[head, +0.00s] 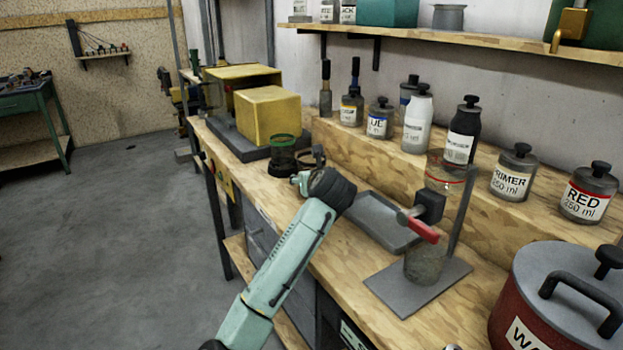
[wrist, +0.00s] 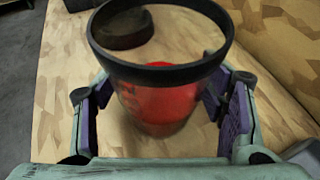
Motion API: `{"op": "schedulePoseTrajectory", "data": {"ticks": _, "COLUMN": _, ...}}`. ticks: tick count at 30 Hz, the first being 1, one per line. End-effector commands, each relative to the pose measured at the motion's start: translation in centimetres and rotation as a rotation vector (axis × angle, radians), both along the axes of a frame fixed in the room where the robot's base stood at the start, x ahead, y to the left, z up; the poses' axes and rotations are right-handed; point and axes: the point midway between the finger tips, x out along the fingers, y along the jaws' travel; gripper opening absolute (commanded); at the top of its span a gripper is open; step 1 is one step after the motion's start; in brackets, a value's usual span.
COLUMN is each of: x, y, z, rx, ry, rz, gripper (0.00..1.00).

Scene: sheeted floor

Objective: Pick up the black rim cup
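The black rim cup (wrist: 160,75) is a clear cup with a thick black rim and red at its bottom. It stands upright on the wooden bench in the wrist view. My gripper (wrist: 158,95) is open, with one finger on each side of the cup. A gap shows at the left finger; the right finger is close, and I cannot tell if it touches. In the head view, my gripper (head: 304,181) is over the bench, and the cup's dark rim (head: 312,152) shows just beyond it, its lower part mostly hidden.
A green-rimmed clear cup (head: 283,150) stands close by on the left. A dark round disc (wrist: 122,28) lies beyond the cup. Yellow blocks (head: 267,115) are behind, a grey tray (head: 377,220) and a stand with a red lever (head: 420,228) to the right. A raised wooden step borders the bench.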

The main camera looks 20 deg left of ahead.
Motion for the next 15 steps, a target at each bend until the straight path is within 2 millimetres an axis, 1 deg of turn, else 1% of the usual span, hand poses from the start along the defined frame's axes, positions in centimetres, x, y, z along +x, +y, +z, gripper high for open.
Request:
{"op": "schedulePoseTrajectory", "data": {"ticks": 1, "x": -0.01, "y": 0.01, "z": 0.01, "rx": 0.000, "ry": 0.000, "rz": 0.000, "gripper": 0.59}}
{"op": "schedulePoseTrajectory", "data": {"ticks": 2, "x": -0.01, "y": 0.01, "z": 0.01, "rx": 0.000, "ry": 0.000, "rz": 0.000, "gripper": 0.57}}
{"op": "schedulePoseTrajectory", "data": {"ticks": 15, "x": -0.02, "y": 0.01, "z": 0.03, "rx": 0.000, "ry": 0.000, "rz": 0.000, "gripper": 0.28}}
